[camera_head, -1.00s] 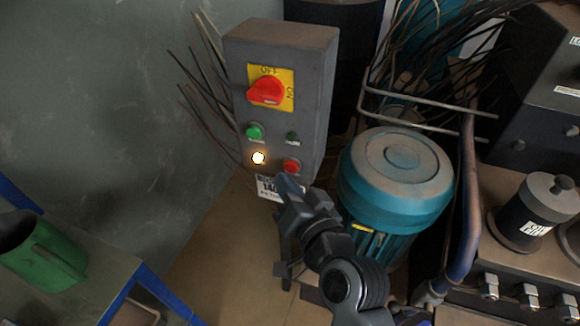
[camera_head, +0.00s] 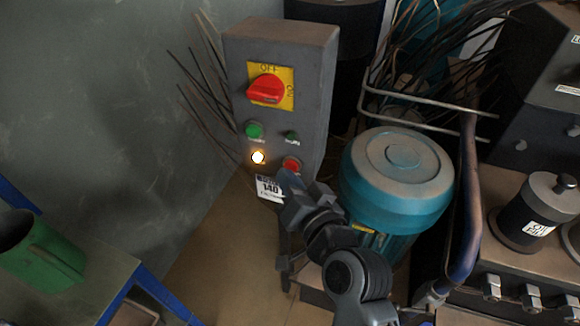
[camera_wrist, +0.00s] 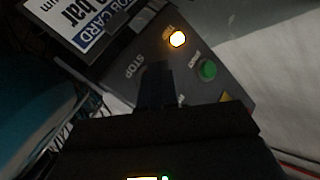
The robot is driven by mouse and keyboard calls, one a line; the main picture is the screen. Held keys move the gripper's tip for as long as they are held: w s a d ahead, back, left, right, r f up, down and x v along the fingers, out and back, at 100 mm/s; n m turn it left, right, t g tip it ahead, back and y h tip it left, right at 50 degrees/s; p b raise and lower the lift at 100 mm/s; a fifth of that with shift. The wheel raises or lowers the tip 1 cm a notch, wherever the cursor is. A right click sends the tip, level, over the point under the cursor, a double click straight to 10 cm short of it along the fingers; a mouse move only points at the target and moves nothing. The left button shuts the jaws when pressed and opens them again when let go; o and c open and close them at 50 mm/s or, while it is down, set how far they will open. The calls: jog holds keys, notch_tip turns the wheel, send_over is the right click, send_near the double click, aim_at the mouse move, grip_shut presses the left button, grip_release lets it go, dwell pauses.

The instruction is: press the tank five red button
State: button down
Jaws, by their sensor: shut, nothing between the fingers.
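The grey control box (camera_head: 312,75) stands upright against the wall. Its red button (camera_head: 292,164) is at the lower right of the front face. My gripper (camera_head: 287,178) is shut and empty, with its tip at the lower edge of the red button and covering part of it. I cannot tell whether the tip touches the button. In the wrist view my gripper (camera_wrist: 156,85) points at the box face beside the STOP label (camera_wrist: 134,67), and the red button is hidden behind the fingers.
A lit lamp (camera_head: 258,157), a green button (camera_head: 254,130) and a red rotary switch (camera_head: 266,90) are on the same face. A white label (camera_head: 269,188) hangs below. A teal motor (camera_head: 397,185) stands close on the right. A green container (camera_head: 45,250) is at left.

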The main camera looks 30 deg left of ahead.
jog(key=shift+w, duration=0.25)
jog(key=shift+s, duration=0.1)
dwell(0.6)
jog(key=shift+s+d, duration=0.15)
jog(key=shift+s, duration=0.6)
jog(key=shift+s+d+p, duration=0.2)
jog(key=shift+s+p, duration=0.15)
jog(key=shift+s, duration=0.45)
jog(key=shift+s+d+p, duration=0.15)
jog(key=shift+s+p, duration=0.15)
jog(key=shift+s, duration=0.55)
jog(key=shift+s+d+p, duration=0.2)
jog(key=shift+s+p, duration=0.15)
jog(key=shift+s, duration=0.45)
jog(key=shift+d, duration=0.1)
